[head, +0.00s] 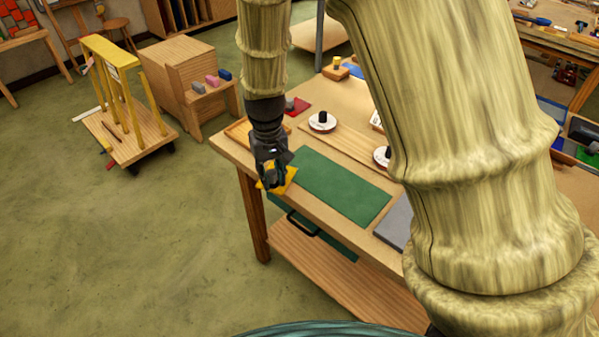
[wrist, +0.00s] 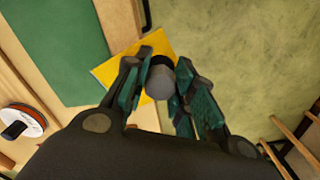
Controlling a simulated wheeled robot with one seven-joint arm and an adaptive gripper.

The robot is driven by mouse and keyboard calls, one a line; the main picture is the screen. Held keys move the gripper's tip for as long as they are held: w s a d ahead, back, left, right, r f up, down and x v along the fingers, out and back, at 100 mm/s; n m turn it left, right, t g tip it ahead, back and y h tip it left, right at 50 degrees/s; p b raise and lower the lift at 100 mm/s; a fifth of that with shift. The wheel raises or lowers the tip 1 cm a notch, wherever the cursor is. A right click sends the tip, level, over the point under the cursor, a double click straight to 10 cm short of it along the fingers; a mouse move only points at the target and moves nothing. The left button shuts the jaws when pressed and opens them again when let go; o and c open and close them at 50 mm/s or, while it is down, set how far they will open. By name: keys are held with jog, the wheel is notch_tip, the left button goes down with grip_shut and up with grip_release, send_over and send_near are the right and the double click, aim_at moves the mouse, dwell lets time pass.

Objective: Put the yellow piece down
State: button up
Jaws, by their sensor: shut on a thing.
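The yellow piece (head: 288,181) is a flat, angular sheet at the near left edge of the workbench, beside the green mat (head: 343,186). In the wrist view the yellow piece (wrist: 120,66) lies beyond my fingertips, partly hidden by them. My gripper (head: 270,180) is shut on a grey and black knob (wrist: 160,80) that stands over the yellow piece. Part of the yellow piece reaches past the bench edge over the floor. I cannot tell whether it touches the bench top.
Round white discs with black knobs (head: 322,121) stand behind the green mat. A red piece (head: 297,106) lies at the back left of the bench. A grey mat (head: 397,222) lies right of the green one. A yellow-framed cart (head: 120,95) stands on the floor at left.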

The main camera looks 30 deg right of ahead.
jog(key=s+d+m, duration=0.2)
jog(key=s+d, duration=0.1)
jog(key=s, duration=0.4)
jog(key=s+d+m, duration=0.2)
jog(key=s+d, duration=0.1)
jog(key=s, duration=0.4)
jog(key=w+d+p, duration=0.1)
jog(key=w+d, duration=0.1)
jog(key=w, duration=0.2)
jog(key=w+d+p, duration=0.2)
jog(key=w, duration=0.3)
jog(key=w+d+p, duration=0.2)
jog(key=w+d, duration=0.1)
jog(key=w, duration=0.1)
jog(key=shift+w+d+f, duration=0.1)
jog(key=shift+w+f, duration=0.2)
jog(key=shift+f, duration=0.05)
jog(key=shift+f+p, duration=1.1)
jog(key=shift+f, duration=0.65)
jog(key=shift+f, duration=0.1)
jog(key=o, duration=0.9)
jog(key=shift+c, duration=0.2)
jog(key=shift+o, duration=0.4)
notch_tip(320, 180, up, 12)
jog(key=b, duration=0.4)
